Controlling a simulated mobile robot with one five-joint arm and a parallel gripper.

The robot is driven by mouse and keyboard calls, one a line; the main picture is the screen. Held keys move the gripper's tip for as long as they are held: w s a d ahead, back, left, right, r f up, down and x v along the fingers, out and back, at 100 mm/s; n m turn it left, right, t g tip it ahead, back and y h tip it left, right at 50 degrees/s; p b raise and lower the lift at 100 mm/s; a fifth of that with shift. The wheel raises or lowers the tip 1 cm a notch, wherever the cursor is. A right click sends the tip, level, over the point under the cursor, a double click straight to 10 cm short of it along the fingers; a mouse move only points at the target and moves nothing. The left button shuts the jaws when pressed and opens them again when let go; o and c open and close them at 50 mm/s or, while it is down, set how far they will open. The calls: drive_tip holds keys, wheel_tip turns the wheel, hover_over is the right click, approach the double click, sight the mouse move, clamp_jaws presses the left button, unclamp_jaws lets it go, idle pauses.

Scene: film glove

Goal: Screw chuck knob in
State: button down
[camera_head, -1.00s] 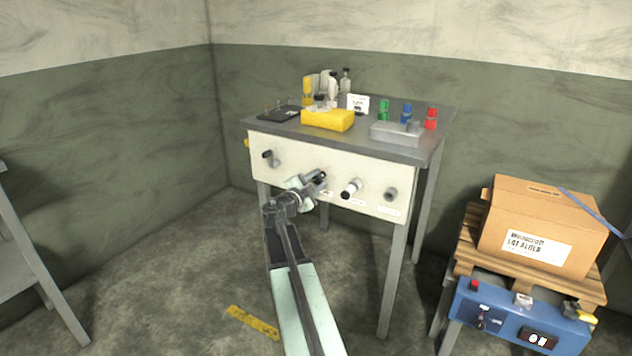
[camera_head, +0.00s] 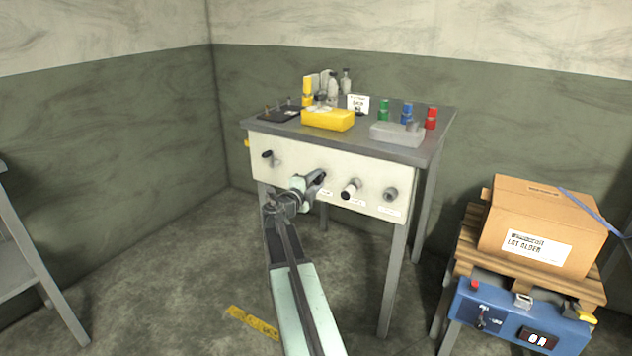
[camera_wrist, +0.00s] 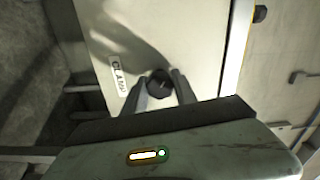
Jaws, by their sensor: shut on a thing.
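A dark round knob (camera_wrist: 158,82) sits on the cream front panel (camera_wrist: 180,35), beside a label reading CLAMP (camera_wrist: 119,75). My gripper (camera_wrist: 159,88) has its two fingers on either side of this knob and is shut on it. The fingers hide part of the knob's sides. In the head view my gripper (camera_head: 318,180) is at the middle of the bench's front panel (camera_head: 225,142) and hides most of the knob there. I cannot tell from the pictures how deep the knob sits.
Right of my gripper are a white knob with a black end (camera_head: 349,189) and a grey round fitting (camera_head: 391,195). A black-ended handle (camera_head: 267,154) is at the left. A cardboard box (camera_head: 545,225) stands on a pallet at the right. The left floor is mostly clear.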

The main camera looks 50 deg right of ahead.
drive_tip(key=shift+s+f, duration=0.1)
drive_tip(key=shift+s, duration=0.1)
drive_tip(key=c, duration=1)
unclamp_jaws()
drive_tip(key=shift+w, duration=0.1)
drive_tip(key=v, duration=0.7)
drive_tip(key=shift+a, duration=0.35)
